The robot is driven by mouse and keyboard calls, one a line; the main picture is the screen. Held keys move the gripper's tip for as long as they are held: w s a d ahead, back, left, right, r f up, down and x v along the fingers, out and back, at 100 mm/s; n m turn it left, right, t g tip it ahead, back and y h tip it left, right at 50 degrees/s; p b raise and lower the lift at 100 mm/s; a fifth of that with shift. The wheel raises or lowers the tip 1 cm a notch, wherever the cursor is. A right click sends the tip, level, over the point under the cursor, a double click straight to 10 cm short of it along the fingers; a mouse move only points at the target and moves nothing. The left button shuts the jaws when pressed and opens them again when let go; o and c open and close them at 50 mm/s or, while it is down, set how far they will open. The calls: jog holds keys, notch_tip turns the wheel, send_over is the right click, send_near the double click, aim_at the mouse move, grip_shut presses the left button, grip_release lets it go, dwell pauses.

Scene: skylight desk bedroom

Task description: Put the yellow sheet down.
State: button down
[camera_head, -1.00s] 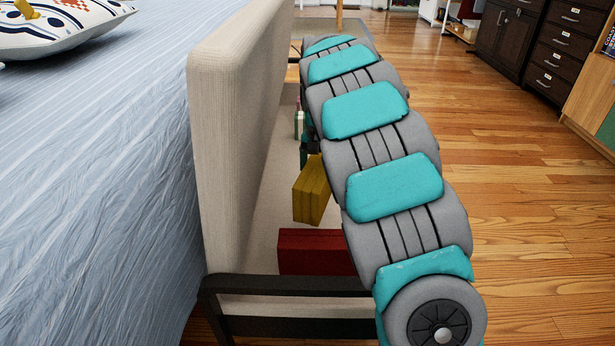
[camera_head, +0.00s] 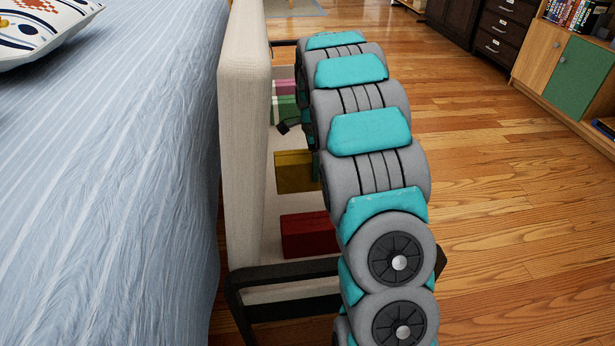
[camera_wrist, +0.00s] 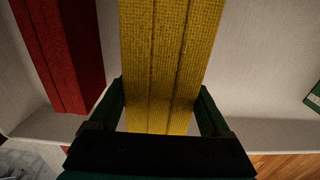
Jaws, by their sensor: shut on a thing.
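The yellow sheet (camera_head: 293,172) looks like a thick folded block of yellow cloth, over the pale seat of a sofa. In the wrist view the yellow sheet (camera_wrist: 170,60) runs up between the two dark green fingers of my gripper (camera_wrist: 165,115), which is shut on it. My arm hides its right end in the head view. I cannot tell whether its underside touches the seat.
A red folded block (camera_head: 308,235) lies on the seat (camera_head: 283,208) nearer the front; it also shows at left in the wrist view (camera_wrist: 65,50). Green (camera_head: 287,110) and pink (camera_head: 286,88) blocks lie farther back. The sofa backrest (camera_head: 243,130) and bed (camera_head: 120,170) are at left.

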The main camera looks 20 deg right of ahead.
aim_at(313, 185)
notch_tip(313, 185, down, 8)
dwell(0.4)
grip_release()
jog(key=shift+f, duration=0.1)
notch_tip(313, 185, up, 12)
jog(key=shift+r, duration=0.15)
dwell(0.5)
